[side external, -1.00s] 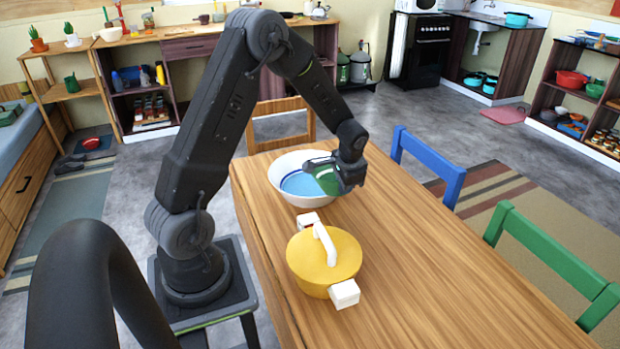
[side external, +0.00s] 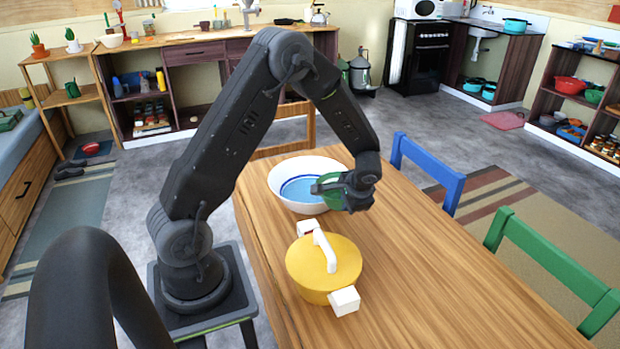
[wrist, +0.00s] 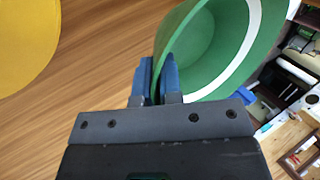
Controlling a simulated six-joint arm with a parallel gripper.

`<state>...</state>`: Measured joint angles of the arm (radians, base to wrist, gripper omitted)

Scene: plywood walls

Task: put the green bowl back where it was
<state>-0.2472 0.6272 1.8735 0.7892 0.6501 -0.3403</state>
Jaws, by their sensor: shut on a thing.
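My gripper (side external: 322,188) is at the right rim of the large white bowl (side external: 278,180), which has a blue ring and a light blue inside and stands on the table. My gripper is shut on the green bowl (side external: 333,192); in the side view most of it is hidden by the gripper. In the wrist view the green bowl (wrist: 205,45), with a white band, is tilted, its wall pinched between the two blue fingertips (wrist: 158,85). Whether it touches the white bowl is unclear.
A yellow lidded pot (side external: 324,265) with white handles stands on the wooden table (side external: 430,280), in front of the bowls. The table's right side is clear.

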